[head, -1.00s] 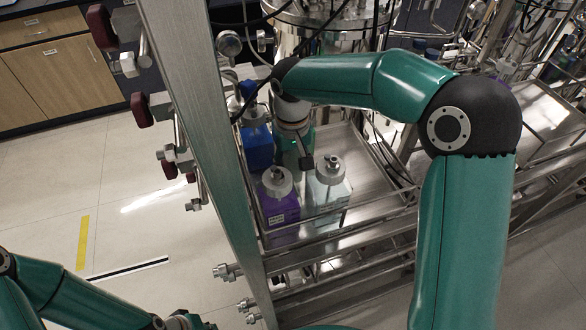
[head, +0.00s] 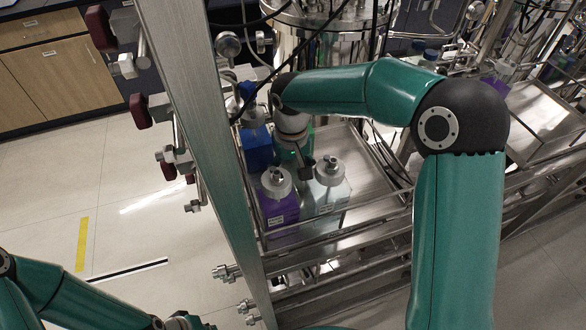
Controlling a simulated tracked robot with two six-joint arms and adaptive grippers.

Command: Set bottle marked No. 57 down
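Several square bottles stand in a steel tray (head: 365,205) on the skid. One is purple (head: 279,212) with a pale collar and a label, one is clear pale teal (head: 329,194) with a label, and one is blue (head: 257,149). A green bottle (head: 287,153) shows partly behind my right gripper. The label numbers are too small to read, so I cannot tell which is No. 57. My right gripper (head: 304,165) points down over the green bottle, behind the purple and clear ones. Its wrist hides the fingers' hold. My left arm shows at bottom left; its gripper is out of frame.
A slanted steel post (head: 215,150) with valves and red handles stands left of the tray. A steel vessel (head: 325,38) and dark cables rise behind it. Steel rails run along the tray's front. Open floor (head: 140,230) lies to the left.

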